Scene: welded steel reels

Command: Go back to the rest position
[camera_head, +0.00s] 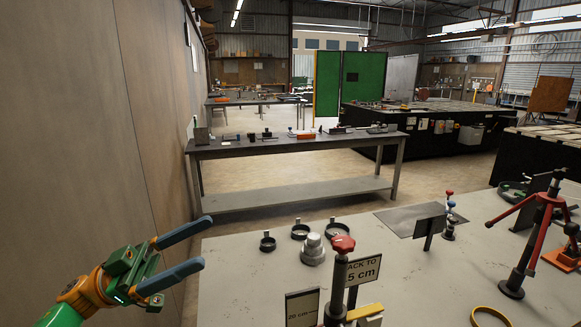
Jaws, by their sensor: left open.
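My left gripper (192,254) is in the lower left of the head view, with a green and orange body and two blue-grey fingers. Its fingers are spread apart with nothing between them. It is beside the left edge of the near grey table (240,262), between that table and the wall. My right gripper is not in view.
The near table holds dark rings (300,231), a silver weight (313,250), a red-topped clamp (342,244), signs (302,308), a red-legged stand (540,225) and a yellow ring (490,317). A wooden wall (90,130) is close on the left. Another workbench (290,146) stands behind.

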